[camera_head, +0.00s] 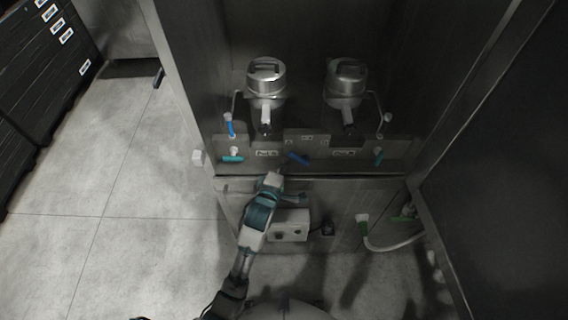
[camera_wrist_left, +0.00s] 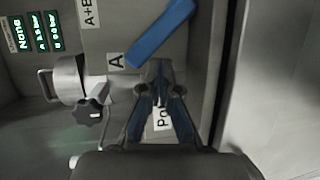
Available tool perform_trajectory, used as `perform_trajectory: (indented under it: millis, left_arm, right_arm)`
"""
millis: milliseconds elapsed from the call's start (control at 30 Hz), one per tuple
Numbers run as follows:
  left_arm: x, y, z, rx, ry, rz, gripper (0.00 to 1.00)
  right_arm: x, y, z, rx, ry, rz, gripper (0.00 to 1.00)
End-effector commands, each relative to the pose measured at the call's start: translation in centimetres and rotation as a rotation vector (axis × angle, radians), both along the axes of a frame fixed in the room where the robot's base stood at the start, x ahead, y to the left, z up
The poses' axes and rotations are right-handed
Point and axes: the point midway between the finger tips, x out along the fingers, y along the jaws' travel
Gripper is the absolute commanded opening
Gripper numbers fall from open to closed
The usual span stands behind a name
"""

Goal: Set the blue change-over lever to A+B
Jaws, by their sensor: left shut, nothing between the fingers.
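The blue change-over lever (camera_head: 298,158) sits on the panel ledge between the two metal canisters. In the left wrist view the lever (camera_wrist_left: 160,35) lies slanted, its lower-left end beside the A label (camera_wrist_left: 115,61). The A+B label (camera_wrist_left: 89,13) is further up and left, apart from the lever. My left gripper (camera_head: 282,170) is just in front of the lever in the head view. In the left wrist view its fingertips (camera_wrist_left: 158,72) are together, empty, just below the lever; I cannot tell whether they touch it. My right gripper is not in view.
Two metal canisters (camera_head: 266,82) (camera_head: 346,82) stand behind the ledge. Open floor (camera_head: 120,180) lies left.

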Motion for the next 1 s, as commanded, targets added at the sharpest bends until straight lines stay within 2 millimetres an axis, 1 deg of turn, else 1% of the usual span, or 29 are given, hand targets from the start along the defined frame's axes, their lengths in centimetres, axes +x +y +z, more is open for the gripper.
perform_trajectory:
  millis: [100, 733, 1000]
  left_arm:
    - [0.0, -0.2, 0.4, -0.002, -0.002, -0.001, 0.0]
    - [-0.1, -0.9, 1.6, -0.001, -0.002, 0.0, 0.0]
    - [-0.1, -1.0, 1.7, 0.0, -0.001, -0.001, 0.0]
  right_arm:
    - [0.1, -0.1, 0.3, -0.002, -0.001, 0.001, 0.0]
    - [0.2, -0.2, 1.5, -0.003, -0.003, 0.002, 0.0]
    - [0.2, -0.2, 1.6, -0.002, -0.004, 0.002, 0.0]
